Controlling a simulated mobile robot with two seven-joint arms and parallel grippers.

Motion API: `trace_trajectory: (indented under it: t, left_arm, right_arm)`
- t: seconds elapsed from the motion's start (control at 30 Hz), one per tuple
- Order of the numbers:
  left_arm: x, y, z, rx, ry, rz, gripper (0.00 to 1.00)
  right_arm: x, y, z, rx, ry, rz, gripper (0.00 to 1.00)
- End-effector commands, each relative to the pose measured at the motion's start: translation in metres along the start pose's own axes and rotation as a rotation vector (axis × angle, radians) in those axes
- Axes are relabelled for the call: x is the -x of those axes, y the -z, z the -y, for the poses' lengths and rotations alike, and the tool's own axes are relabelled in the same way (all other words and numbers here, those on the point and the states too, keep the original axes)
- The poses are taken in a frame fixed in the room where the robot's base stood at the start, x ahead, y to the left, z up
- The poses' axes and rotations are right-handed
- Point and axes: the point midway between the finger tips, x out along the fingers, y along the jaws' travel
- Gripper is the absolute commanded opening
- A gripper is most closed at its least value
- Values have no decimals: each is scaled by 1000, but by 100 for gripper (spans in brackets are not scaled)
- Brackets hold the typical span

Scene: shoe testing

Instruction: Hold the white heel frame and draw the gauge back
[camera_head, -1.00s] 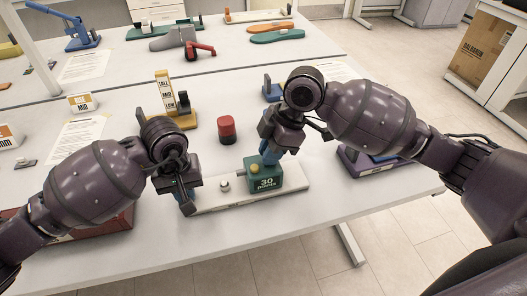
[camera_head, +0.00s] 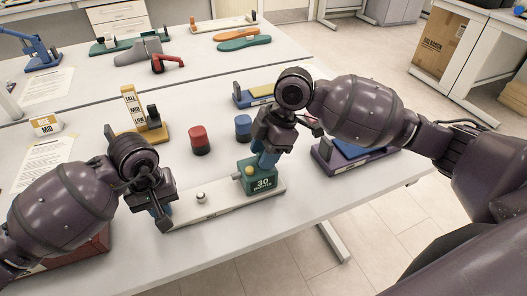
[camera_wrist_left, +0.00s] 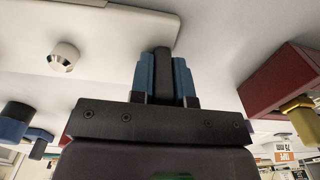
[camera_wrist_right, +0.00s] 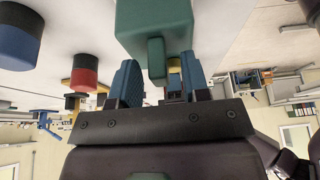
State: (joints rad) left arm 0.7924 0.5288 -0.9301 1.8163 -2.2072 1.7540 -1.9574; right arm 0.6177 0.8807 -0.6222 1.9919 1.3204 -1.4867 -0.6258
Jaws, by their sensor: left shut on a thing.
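My left gripper (camera_head: 160,215) is shut on a black post (camera_wrist_left: 162,68) at the frame's left end. The green gauge (camera_head: 262,186), marked 30, stands near the frame's right end with a yellow button. My right gripper (camera_head: 267,160) is at the gauge; in the right wrist view its fingers (camera_wrist_right: 157,85) straddle the green tab (camera_wrist_right: 156,58) with visible gaps.
Red (camera_head: 200,141) and blue (camera_head: 243,128) cylinders stand behind the frame. A yellow stand (camera_head: 150,130) is behind my left arm, a purple-blue block (camera_head: 345,160) right of my right gripper. A dark red box (camera_head: 70,250) lies under my left arm.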

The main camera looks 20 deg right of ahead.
Motion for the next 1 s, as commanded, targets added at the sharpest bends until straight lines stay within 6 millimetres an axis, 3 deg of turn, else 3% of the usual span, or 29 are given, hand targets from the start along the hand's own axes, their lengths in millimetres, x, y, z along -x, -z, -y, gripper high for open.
trace_trajectory:
  t: [0.27, 0.7, 1.0]
  left_arm:
    - [0, 0, 0, 1, 0, 0, 0]
    - [0, 0, 0, 0, 0, 0, 0]
    - [0, 0, 0, 0, -1, 0, 0]
  right_arm:
    - [10, 1, 0, 1, -2, -1, 43]
    - [88, 0, 0, 0, -3, 1, 43]
    - [118, 0, 0, 0, -1, 0, 43]
